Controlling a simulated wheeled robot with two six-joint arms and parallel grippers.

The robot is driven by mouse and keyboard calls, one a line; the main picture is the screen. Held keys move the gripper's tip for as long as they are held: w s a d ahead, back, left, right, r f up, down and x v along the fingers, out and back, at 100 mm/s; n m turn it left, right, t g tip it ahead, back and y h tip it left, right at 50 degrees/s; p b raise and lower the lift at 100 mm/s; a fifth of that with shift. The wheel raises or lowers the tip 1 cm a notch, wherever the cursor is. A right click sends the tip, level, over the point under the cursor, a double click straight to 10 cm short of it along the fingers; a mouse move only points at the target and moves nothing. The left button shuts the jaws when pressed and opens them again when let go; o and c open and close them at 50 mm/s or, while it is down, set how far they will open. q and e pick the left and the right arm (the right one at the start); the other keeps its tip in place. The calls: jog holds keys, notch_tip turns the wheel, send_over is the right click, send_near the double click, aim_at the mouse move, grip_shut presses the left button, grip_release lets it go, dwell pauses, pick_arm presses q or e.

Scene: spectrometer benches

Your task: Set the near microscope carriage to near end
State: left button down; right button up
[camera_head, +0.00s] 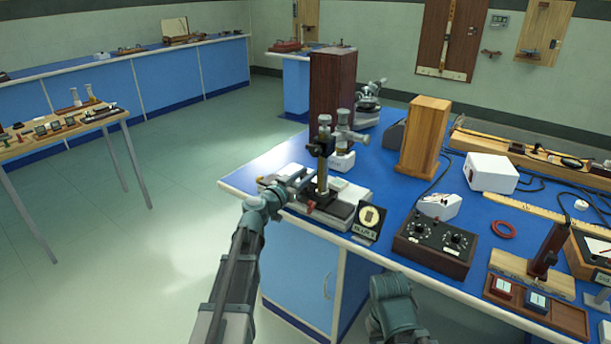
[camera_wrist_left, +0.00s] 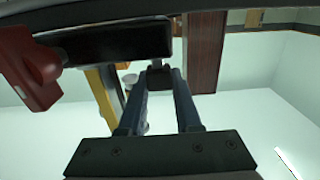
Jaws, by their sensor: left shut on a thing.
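The near microscope (camera_head: 322,172) stands upright on its black and white base (camera_head: 335,210) at the left corner of the blue bench. It has a dark and brass column and a grey tube. My left gripper (camera_head: 300,183) reaches its left side at carriage height. In the left wrist view my two fingers (camera_wrist_left: 160,78) are shut on a small dark block (camera_wrist_left: 159,73). A black bar (camera_wrist_left: 110,40), a red part (camera_wrist_left: 30,68) and a yellow column (camera_wrist_left: 104,98) show close by. The carriage's exact place along its travel is hard to tell. My right gripper's fingers do not show.
A dark red-brown box (camera_head: 331,85) stands behind the microscope. A wooden block (camera_head: 425,135) is further back.

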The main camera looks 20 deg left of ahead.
pick_arm(q)
jog(key=shift+a, duration=0.1)
dwell(0.3)
jog(key=w+a, duration=0.1)
jog(key=a, duration=0.3)
jog(key=w+a, duration=0.2)
jog(key=a, duration=0.3)
jog(key=w+a, duration=0.2)
jog(key=a, duration=0.3)
jog(key=shift+w+a, duration=0.15)
jog(key=c, duration=0.6)
grip_release()
jog(key=shift+a, duration=0.15)
jog(key=v, duration=1.3)
jog(key=shift+s, duration=0.4)
